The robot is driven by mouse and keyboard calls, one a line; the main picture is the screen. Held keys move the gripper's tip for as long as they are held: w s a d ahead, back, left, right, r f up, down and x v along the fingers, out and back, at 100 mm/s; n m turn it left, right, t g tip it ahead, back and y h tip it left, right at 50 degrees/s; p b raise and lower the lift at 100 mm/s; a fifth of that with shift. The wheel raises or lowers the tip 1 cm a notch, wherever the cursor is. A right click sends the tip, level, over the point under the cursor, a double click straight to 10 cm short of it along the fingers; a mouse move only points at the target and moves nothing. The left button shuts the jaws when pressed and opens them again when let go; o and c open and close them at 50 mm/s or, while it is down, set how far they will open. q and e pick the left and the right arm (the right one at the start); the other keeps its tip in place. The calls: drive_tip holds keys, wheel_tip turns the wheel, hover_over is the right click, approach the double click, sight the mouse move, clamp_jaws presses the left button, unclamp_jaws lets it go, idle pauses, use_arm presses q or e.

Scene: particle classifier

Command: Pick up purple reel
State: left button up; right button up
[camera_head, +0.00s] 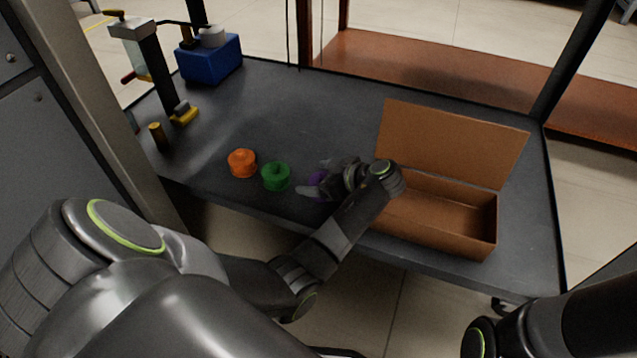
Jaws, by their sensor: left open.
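The purple reel (317,178) stands on the dark table, partly hidden by my left gripper. My left gripper (313,185) is open at the reel, its fingers reaching towards the left around or beside it. I cannot tell whether they touch it. A green reel (276,177) and an orange reel (242,163) stand to the left of the purple one. My right arm shows at the bottom right corner, but its gripper is out of view.
An open brown box (449,221) with its lid raised stands right of my left gripper. A blue container (209,59) and a yellow-based device (157,70) stand at the back left. The table (300,115) is clear behind the reels.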

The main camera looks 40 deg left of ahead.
use_arm(q)
drive_tip(key=c, duration=1.1)
drive_tip(key=shift+o, duration=0.2)
